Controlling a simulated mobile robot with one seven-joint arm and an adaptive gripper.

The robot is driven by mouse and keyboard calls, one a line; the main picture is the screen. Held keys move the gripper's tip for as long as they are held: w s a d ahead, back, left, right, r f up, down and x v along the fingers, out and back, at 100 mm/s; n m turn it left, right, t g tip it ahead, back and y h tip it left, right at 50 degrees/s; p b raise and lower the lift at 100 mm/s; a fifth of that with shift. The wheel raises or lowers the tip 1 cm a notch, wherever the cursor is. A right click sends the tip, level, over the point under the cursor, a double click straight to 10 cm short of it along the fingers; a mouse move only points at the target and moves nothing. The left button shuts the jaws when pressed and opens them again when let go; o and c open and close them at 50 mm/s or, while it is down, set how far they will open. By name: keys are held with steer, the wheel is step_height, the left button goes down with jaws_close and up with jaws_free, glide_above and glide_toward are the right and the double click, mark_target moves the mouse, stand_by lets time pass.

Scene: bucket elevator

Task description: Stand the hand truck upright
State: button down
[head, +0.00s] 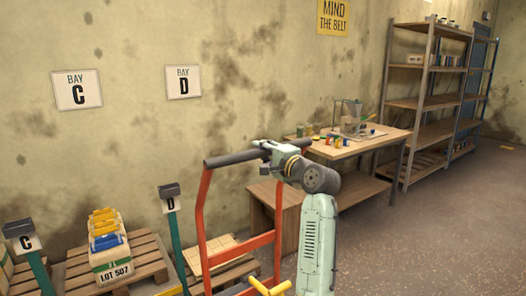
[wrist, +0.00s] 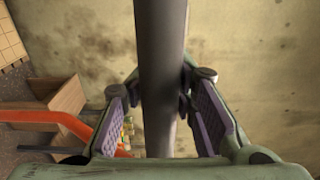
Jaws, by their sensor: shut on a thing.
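The orange hand truck (head: 238,251) stands in the lower middle of the head view, with a dark crossbar handle (head: 230,157) across its top. Its frame looks close to upright, but its lower end is out of the picture, so I cannot tell its exact tilt. My gripper (head: 270,149) is at the right part of the handle. In the wrist view the dark handle (wrist: 162,50) runs between the purple-padded fingers of my gripper (wrist: 161,103), which is shut on it. Part of the orange frame (wrist: 85,127) shows at the left there.
A wooden pallet (head: 150,258) with a sack marked LOT 507 (head: 112,265) lies left of the truck. Green posts with signs C (head: 27,243) and D (head: 171,204) stand nearby. A workbench (head: 352,149) and shelving (head: 425,105) line the wall at right. Floor is clear at far right.

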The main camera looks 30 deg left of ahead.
steer(key=shift+s+a+r, duration=0.1)
steer(key=shift+s+a, duration=0.1)
steer(key=shift+a, duration=0.1)
steer(key=c, duration=1.6)
jaws_free()
steer(key=shift+a, duration=0.1)
steer(key=shift+o, duration=1.4)
steer(key=shift+d, duration=0.2)
steer(key=shift+d, duration=0.1)
steer(key=v, duration=1.1)
steer(key=shift+d, duration=0.4)
steer(key=shift+s, duration=0.1)
